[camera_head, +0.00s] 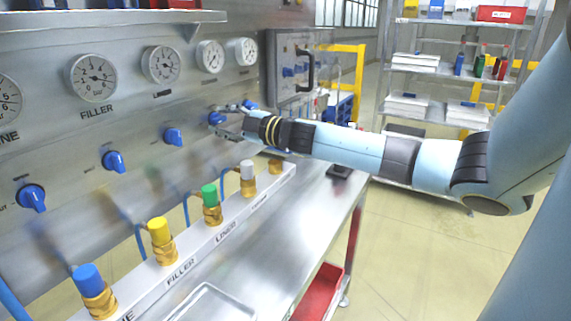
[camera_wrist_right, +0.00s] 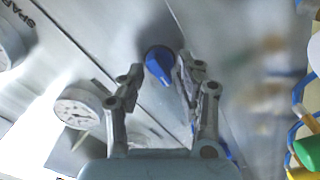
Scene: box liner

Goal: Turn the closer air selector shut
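The panel carries a row of blue selector knobs. The fourth from the left (camera_head: 217,117) is at my right gripper (camera_head: 231,121); its label is too small to read, but it stands past the one in line with the LINER gauge. In the right wrist view this blue knob (camera_wrist_right: 158,64) sits between the fingertips of my right gripper (camera_wrist_right: 161,68), its handle pointing down and slightly right. The fingers are spread on both sides of it, with a gap at least on the left; contact on the right is unclear. My left gripper is not in view.
Other blue knobs (camera_head: 113,161) stand along the panel, with gauges (camera_head: 92,78) above. A rail (camera_head: 215,238) with coloured brass-based fittings and blue hoses runs below. The bench top (camera_head: 290,225) is mostly clear.

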